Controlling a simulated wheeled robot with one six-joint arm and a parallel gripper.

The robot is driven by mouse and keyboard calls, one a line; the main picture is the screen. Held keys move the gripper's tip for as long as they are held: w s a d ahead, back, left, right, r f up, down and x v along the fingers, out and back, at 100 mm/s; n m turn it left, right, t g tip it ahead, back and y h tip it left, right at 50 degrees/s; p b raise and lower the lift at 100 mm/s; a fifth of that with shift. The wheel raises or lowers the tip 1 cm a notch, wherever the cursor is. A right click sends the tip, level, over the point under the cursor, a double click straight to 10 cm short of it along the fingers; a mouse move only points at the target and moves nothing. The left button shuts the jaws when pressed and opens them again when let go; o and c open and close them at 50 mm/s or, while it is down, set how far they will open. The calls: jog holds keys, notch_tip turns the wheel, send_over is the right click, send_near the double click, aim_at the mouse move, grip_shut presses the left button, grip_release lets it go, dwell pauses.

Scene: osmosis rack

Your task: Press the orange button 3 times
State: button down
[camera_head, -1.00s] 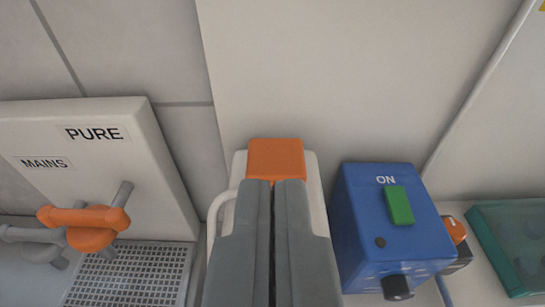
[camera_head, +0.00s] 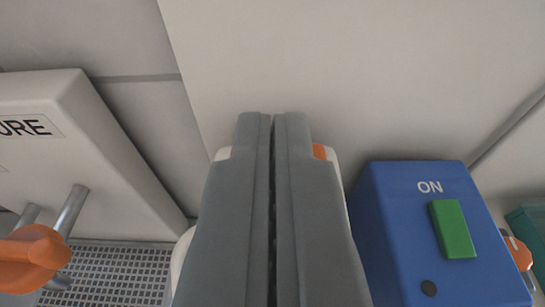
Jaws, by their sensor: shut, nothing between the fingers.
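The orange button (camera_head: 319,152) is on top of a white housing (camera_head: 334,160), in the middle of the view. Only small slivers of its orange show at the sides of my fingers; the rest is hidden behind them. My gripper (camera_head: 272,116) is shut and empty, its two grey fingers side by side and pointing away from the camera. The fingertips overlap the button's place in the picture. I cannot tell whether they touch the button.
A blue box (camera_head: 394,215) with a green switch (camera_head: 453,229) marked ON stands close on the right. On the left are a white panel (camera_head: 70,150) marked "URE", an orange tap handle (camera_head: 28,258) and a grey grating (camera_head: 105,272). A pale wall is behind.

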jog(key=shift+f, duration=1.1)
jog(key=shift+f, duration=1.45)
notch_tip(320, 180, up, 4)
jog(key=shift+f, duration=0.1)
jog(key=shift+s+r, duration=0.25)
jog(key=shift+r, duration=0.1)
jog(key=v, duration=0.9)
jog(key=shift+s, duration=0.3)
